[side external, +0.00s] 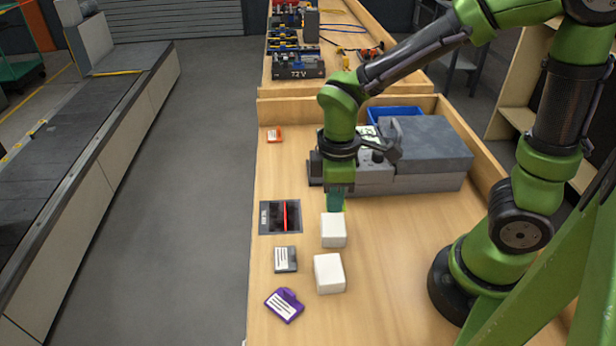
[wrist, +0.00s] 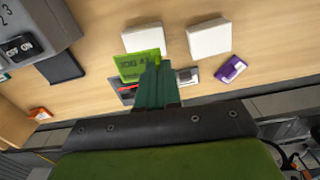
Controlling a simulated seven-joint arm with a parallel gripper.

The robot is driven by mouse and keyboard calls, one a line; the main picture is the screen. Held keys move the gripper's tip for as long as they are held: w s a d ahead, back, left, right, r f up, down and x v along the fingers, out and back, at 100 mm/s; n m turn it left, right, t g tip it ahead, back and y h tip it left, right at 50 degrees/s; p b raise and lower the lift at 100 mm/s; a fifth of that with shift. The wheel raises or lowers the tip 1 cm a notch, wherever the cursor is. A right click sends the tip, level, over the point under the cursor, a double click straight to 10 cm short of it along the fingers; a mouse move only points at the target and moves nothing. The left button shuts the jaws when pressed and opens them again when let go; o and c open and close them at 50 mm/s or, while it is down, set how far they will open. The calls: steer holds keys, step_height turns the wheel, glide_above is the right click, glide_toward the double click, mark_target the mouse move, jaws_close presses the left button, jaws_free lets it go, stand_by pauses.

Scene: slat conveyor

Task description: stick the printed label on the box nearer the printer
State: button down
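Two white boxes stand on the wooden bench. The one nearer the printer (side external: 333,230) is also in the wrist view (wrist: 143,37), on the left. The farther box (side external: 329,273) is on the right in the wrist view (wrist: 209,38). The grey printer (side external: 430,150) is behind the boxes and at upper left in the wrist view (wrist: 38,28). My gripper (side external: 335,203) points down just behind and above the nearer box. In the wrist view its green fingers (wrist: 156,78) are together on a yellow-green printed label (wrist: 136,67), which appears apart from the box.
A dark recessed tray with a red piece (side external: 265,218), a grey card (side external: 286,260) and a purple tag (side external: 285,305) lie left of the boxes. An orange tag (side external: 275,135) lies farther back. A blue bin (side external: 395,112) is behind the printer.

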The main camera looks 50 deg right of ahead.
mark_target(332, 234)
steer(key=shift+f, duration=3)
steer(key=shift+f, duration=0.45)
stand_by(0.8)
steer(key=c, duration=0.8)
jaws_free()
steer(key=shift+c, duration=0.2)
steer(key=shift+r, duration=0.15)
steer(key=shift+r, duration=3.4)
